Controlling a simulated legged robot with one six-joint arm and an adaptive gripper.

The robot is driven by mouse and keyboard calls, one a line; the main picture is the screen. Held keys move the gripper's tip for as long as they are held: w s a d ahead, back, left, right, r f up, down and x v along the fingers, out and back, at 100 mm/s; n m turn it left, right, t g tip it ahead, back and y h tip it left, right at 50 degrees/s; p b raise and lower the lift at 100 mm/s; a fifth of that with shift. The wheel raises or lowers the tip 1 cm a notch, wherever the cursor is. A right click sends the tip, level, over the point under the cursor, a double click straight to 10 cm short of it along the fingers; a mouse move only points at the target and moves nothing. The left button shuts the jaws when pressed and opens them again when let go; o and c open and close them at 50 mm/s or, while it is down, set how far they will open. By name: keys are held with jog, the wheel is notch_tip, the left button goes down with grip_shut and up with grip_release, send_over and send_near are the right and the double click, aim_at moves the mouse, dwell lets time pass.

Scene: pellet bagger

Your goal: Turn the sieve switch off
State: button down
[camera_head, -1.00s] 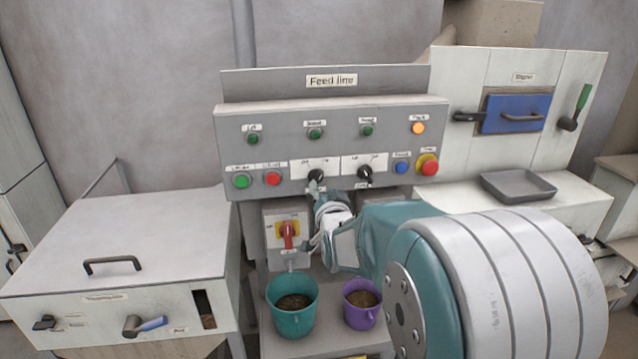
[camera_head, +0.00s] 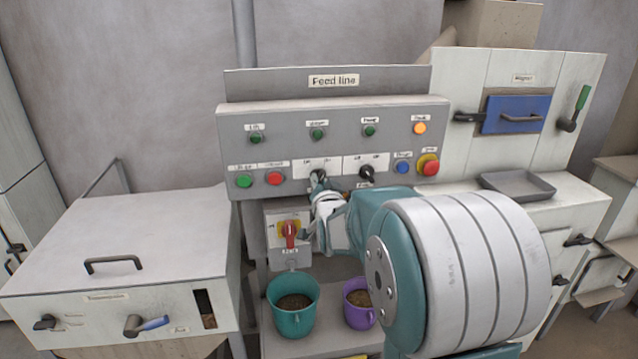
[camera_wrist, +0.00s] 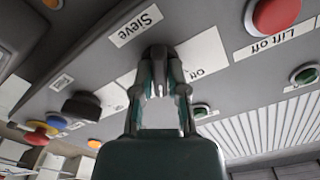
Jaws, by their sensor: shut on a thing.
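The sieve switch is a dark rotary knob (camera_head: 318,175) on a white plate, the left of two such knobs on the grey feed line panel (camera_head: 230,125). In the wrist view the knob (camera_wrist: 159,54) sits beside the "Sieve" label. My gripper (camera_wrist: 163,80) is shut on this knob, one finger along each side. In the head view my gripper (camera_head: 320,190) reaches the knob from below and partly hides it. The exact knob angle is hard to read because the fingers cover part of it.
A second dark knob (camera_head: 366,174) is just to the right, with a blue button (camera_head: 402,167) and a red stop button (camera_head: 428,166) beyond. The red lift button (camera_head: 274,178) is left. A red-handled switch (camera_head: 290,234), teal bucket (camera_head: 292,322) and purple bucket (camera_head: 356,315) lie below.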

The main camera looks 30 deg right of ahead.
jog(key=shift+f, duration=0.2)
jog(key=n, duration=1.1)
jog(key=shift+s+f+n, duration=0.1)
jog(key=shift+f+n, duration=0.1)
jog(key=shift+n, duration=0.2)
dwell(0.4)
jog(key=c, duration=0.7)
grip_release()
jog(key=shift+o, duration=0.2)
jog(key=shift+r, duration=0.25)
